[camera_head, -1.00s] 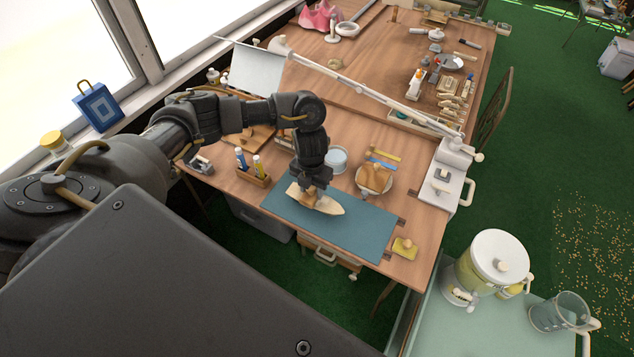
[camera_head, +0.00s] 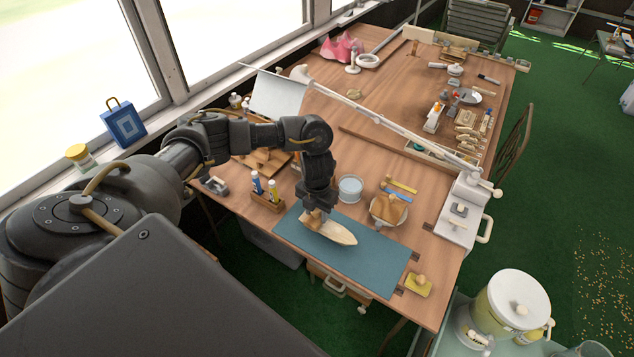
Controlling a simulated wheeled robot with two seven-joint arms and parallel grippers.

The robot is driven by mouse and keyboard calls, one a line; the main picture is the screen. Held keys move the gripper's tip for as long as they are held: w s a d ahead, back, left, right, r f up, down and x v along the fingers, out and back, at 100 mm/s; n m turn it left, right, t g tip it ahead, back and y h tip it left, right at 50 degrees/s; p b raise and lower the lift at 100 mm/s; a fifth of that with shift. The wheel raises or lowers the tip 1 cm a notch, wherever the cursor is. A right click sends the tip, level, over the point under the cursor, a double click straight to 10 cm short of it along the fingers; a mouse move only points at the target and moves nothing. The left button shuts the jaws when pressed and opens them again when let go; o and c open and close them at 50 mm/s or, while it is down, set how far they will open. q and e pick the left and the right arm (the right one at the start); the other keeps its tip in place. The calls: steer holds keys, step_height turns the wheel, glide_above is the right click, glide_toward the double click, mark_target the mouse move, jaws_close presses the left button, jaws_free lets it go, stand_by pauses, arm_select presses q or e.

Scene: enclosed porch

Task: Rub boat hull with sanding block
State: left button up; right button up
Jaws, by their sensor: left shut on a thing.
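The boat hull (camera_head: 340,234) is pale wood and pointed at its right end. It lies on the blue mat (camera_head: 366,262) at the table's front edge. My left gripper (camera_head: 316,210) points down over the hull's left part. It is shut on a small tan block, which looks like the sanding block (camera_head: 312,219), low against the hull's top. The gripper partly hides the block, and contact with the hull is too small to tell. My right gripper is not in view.
A yellow pad with a knob (camera_head: 418,285) lies right of the mat. Behind the mat stand a bottle holder (camera_head: 267,202), a round tub (camera_head: 350,188) and a dish with a wooden piece (camera_head: 388,208). A long white lamp arm (camera_head: 385,117) crosses the table.

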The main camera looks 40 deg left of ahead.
arm_select(q)
steer(key=shift+r+p, duration=2.2)
steer(key=shift+r, duration=0.4)
steer(key=shift+f, duration=0.1)
